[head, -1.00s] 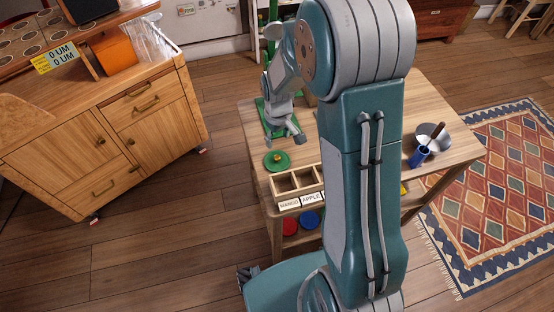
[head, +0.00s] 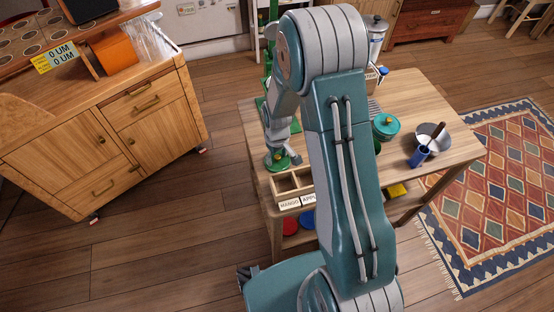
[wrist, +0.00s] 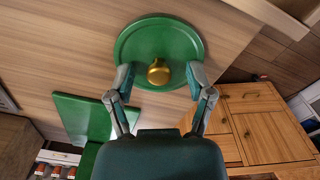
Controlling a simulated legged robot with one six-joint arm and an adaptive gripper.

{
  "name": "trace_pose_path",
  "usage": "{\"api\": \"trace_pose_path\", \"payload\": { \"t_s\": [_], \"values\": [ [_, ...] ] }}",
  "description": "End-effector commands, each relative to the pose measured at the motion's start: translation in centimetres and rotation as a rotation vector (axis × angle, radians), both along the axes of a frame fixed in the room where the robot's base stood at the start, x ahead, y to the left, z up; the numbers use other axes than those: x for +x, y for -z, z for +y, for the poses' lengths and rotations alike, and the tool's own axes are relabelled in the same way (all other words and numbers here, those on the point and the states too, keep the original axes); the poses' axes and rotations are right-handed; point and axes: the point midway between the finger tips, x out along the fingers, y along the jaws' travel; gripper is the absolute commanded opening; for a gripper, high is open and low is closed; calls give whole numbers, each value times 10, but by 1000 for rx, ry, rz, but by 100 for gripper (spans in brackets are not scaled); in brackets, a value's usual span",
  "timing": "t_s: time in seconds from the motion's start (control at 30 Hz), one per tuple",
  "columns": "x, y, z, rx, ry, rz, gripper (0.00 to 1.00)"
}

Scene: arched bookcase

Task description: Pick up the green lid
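The green lid (head: 270,163) lies on the wooden table near its left edge. In the wrist view the lid (wrist: 160,32) is a round green disc with a raised rim and a gold knob (wrist: 159,71). My gripper (wrist: 160,76) is open, with one fingertip on each side of the knob and a gap to it on both sides. In the head view my gripper (head: 284,157) is low over the lid and hides part of it. Whether the fingertips touch the lid cannot be told.
A divided wooden box (head: 292,183) with labels stands just in front of the lid. A green stand (head: 262,104) is behind it. A teal pot (head: 386,126), a blue cup (head: 419,156) and a grey bowl (head: 443,139) stand farther right. Open floor lies left of the table.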

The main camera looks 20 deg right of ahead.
Motion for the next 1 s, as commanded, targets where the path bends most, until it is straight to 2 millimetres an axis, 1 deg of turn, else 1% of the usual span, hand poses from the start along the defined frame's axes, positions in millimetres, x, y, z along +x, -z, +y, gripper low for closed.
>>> {"api": "trace_pose_path", "payload": {
  "t_s": [0.03,0.07,0.1,0.13,0.5,0.67,0.77,0.83,1.0],
  "values": [
    [0,0,0,0,0,0,39],
    [0,0,0,0,0,0,25],
    [0,0,0,0,0,0,8],
    [0,0,0,0,0,0,0],
    [0,-1,0,0,0,1,0],
    [1,-9,0,0,0,-1,0],
    [1,-22,0,0,0,-3,0],
    [1,-35,0,0,0,-4,0],
    [-14,-69,-28,0,6,-4,0]
  ]
}}
